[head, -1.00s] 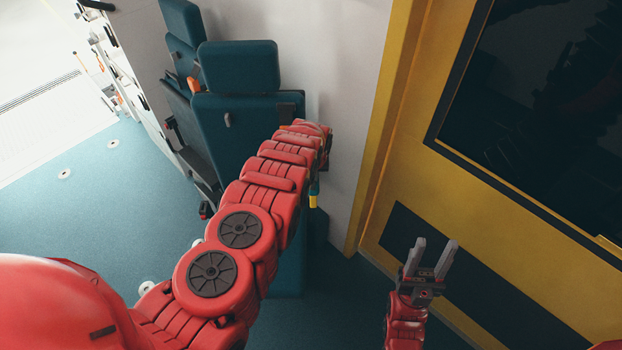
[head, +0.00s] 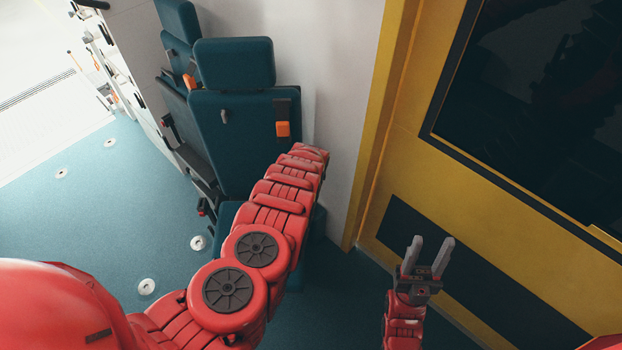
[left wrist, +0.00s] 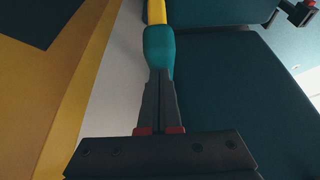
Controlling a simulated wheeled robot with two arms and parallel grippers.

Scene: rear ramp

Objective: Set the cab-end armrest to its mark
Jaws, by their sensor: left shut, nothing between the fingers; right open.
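In the left wrist view a narrow teal padded piece with a rounded end, seemingly the armrest (left wrist: 159,48), lies straight ahead beside the seat. A yellow section (left wrist: 157,11) shows at its far end. My left gripper (left wrist: 161,75) is shut and empty, its fingertips overlapping the near end of the pad in the picture; I cannot tell if they touch. In the head view my red left arm hides this gripper and the armrest. The nearer teal seat (head: 233,125) stands against the wall. My right gripper (head: 427,257) is open and empty at the lower right. I cannot make out the mark.
A yellow-framed door (head: 400,150) with a dark window stands on the right, next to the pale wall (head: 335,90). A second teal seat (head: 178,20) is behind the nearer one. An orange buckle (head: 282,129) hangs on the backrest. Blue floor (head: 80,215) is clear at left.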

